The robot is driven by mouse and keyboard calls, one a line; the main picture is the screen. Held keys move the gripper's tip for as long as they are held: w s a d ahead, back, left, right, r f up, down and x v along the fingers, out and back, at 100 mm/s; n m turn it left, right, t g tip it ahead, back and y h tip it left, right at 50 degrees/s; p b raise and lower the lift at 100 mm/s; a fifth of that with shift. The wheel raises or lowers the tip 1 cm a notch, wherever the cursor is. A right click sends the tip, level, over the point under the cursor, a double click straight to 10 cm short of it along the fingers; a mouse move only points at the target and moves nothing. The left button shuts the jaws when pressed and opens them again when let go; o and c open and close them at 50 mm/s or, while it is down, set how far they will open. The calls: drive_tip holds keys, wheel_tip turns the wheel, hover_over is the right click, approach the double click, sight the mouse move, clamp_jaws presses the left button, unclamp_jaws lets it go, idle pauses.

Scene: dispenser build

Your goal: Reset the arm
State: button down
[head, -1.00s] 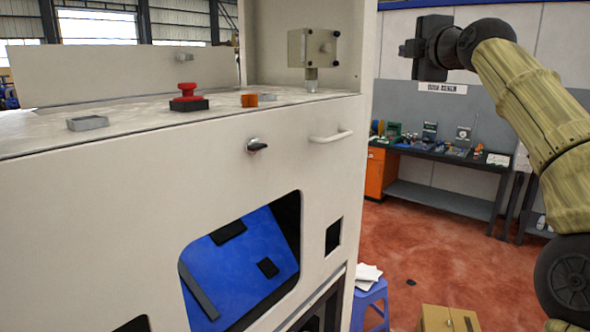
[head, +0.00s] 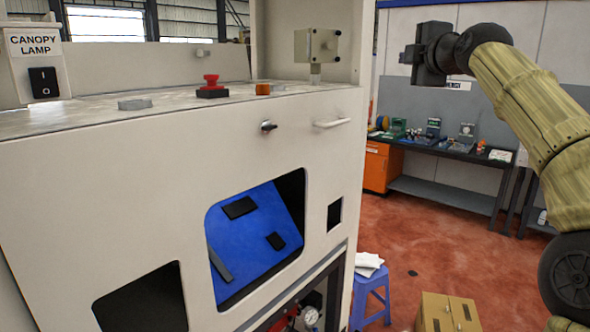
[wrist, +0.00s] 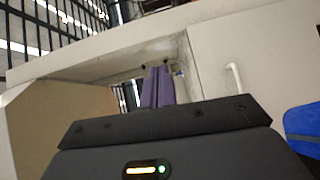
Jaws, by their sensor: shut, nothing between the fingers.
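My arm is raised at the right of the head view, bent at the elbow. My gripper (head: 404,57) points left in the open air, to the right of the white machine cabinet (head: 110,190). In the wrist view the two purple fingers (wrist: 157,86) stand side by side, shut with nothing between them. The cabinet's pale panels and white handle (wrist: 235,82) show beyond the fingers there. The gripper appears to touch nothing.
On the cabinet top are a red emergency button (head: 212,88), an orange piece (head: 263,88) and a grey box on a post (head: 316,46). A canopy lamp switch (head: 43,82) stands left. A blue stool (head: 369,300), a cardboard box (head: 448,312) and a workbench (head: 440,150) are at the right.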

drive_tip(key=w+a+f+m+g+b, duration=0.15)
drive_tip(key=a+f, duration=0.25)
drive_tip(key=f, duration=0.5)
drive_tip(key=w+a+f+m+g+b, duration=0.1)
drive_tip(key=a+f+m+g, duration=0.1)
drive_tip(key=a+f, duration=0.5)
drive_tip(key=s+f+m+g+h+b, duration=0.1)
drive_tip(key=s+f+m+g, duration=0.1)
drive_tip(key=f, duration=0.9)
drive_tip(key=s+f+m+g+b, duration=0.1)
drive_tip(key=s+f+m+g, duration=0.15)
drive_tip(key=f, duration=0.75)
drive_tip(key=s+d+f+m+g+h+b, duration=0.1)
drive_tip(key=s+d+f+m+g+b, duration=0.2)
drive_tip(key=s+f, duration=2.5)
drive_tip(key=m+g, duration=0.3)
drive_tip(key=m, duration=0.5)
drive_tip(key=shift+f+g+h, duration=0.3)
drive_tip(key=shift+h, duration=0.1)
drive_tip(key=shift+d, duration=0.1)
